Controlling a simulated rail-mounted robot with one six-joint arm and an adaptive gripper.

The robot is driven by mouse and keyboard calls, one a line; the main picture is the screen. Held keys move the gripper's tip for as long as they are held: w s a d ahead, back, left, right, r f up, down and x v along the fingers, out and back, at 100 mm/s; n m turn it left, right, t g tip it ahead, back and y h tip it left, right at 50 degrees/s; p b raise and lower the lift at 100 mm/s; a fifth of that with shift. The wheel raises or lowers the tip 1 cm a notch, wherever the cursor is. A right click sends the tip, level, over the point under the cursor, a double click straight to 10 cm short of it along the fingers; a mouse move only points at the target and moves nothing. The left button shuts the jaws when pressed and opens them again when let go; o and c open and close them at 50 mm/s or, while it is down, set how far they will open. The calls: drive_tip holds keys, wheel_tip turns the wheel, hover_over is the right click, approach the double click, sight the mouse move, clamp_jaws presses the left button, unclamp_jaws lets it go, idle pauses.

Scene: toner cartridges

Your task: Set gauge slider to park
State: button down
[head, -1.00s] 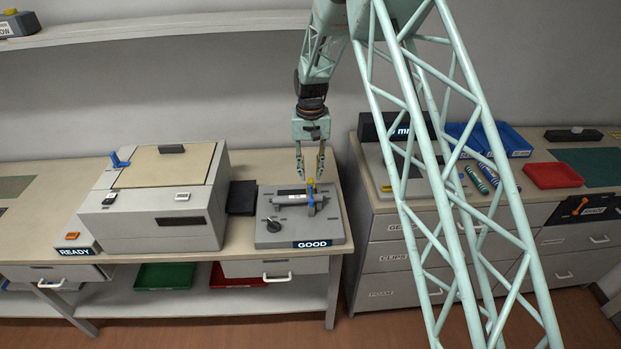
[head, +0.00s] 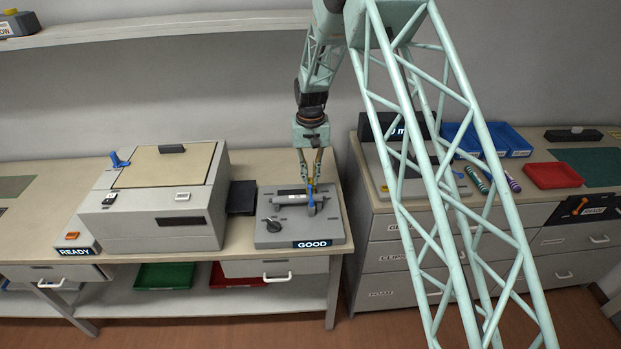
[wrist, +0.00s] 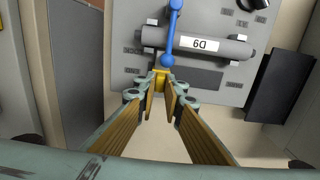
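The gauge (head: 275,240) is a flat grey unit with a GOOD display on its front. A grey cylinder (head: 290,197) lies across it, with a white label in the wrist view (wrist: 190,44). A blue arm (wrist: 171,25) crosses the cylinder and ends in a round blue knob. A small yellow piece (wrist: 159,75), seemingly the slider's handle, sits just below that knob in the wrist view. My gripper (wrist: 160,82) points down at the gauge, its fingertips closed around the yellow piece.
A black dial (head: 273,225) is on the gauge's front left. A dark pad (head: 241,197) lies between the gauge and the large grey READY machine (head: 165,215). A drawer cabinet (head: 400,225) with trays stands to the right, past a gap.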

drive_tip(key=a+b, duration=0.1)
drive_tip(key=a, duration=0.9)
drive_tip(key=shift+a, duration=0.15)
drive_tip(key=c, duration=2.7)
unclamp_jaws()
drive_tip(key=shift+a, duration=0.2)
drive_tip(key=shift+d, duration=0.1)
drive_tip(key=shift+r, duration=0.15)
drive_tip(key=shift+r, duration=5.9)
